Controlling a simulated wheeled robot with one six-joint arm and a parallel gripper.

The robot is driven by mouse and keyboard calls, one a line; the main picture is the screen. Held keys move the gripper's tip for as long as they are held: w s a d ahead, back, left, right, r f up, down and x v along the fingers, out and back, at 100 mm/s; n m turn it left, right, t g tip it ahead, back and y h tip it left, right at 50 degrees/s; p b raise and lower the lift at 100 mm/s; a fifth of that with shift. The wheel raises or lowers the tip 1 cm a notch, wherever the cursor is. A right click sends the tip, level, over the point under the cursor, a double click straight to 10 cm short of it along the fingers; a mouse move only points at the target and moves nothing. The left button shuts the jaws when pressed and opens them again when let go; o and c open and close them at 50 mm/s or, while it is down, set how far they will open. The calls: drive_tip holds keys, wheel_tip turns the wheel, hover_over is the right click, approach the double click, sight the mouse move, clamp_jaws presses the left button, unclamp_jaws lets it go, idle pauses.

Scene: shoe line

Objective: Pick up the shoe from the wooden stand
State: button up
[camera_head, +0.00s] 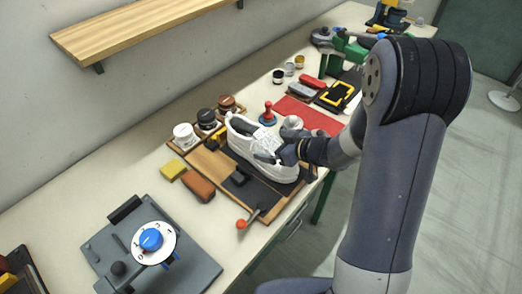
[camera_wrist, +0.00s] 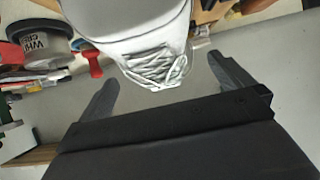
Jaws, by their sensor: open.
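A white lace-up shoe (camera_head: 262,149) sits on the wooden stand (camera_head: 209,161) on the long table, in the head view. My gripper (camera_head: 273,156) is at the shoe's right side, near its laces, and my arm hides part of the shoe there. In the wrist view, the shoe's laced front (camera_wrist: 158,62) is at the top middle. The two dark fingers of my gripper (camera_wrist: 166,82) are spread wide apart, with the tip of the laced part between them. I cannot tell whether either finger touches the shoe.
Several jars (camera_head: 185,136) stand behind the stand. A red-handled tool (camera_head: 268,115) and a red mat (camera_head: 309,115) are beyond the shoe. A yellow block (camera_head: 173,169) and a brown block (camera_head: 198,187) lie left. A grey fixture (camera_head: 183,262) with a blue knob is nearer. A wooden shelf (camera_head: 140,30) overhangs the wall side.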

sight(265, 143)
drive_tip(key=shift+p+x, duration=0.3)
drive_tip(key=shift+x, duration=2.05)
drive_tip(key=shift+d+f, duration=0.1)
drive_tip(key=shift+d, duration=0.05)
drive_tip(key=c, duration=1)
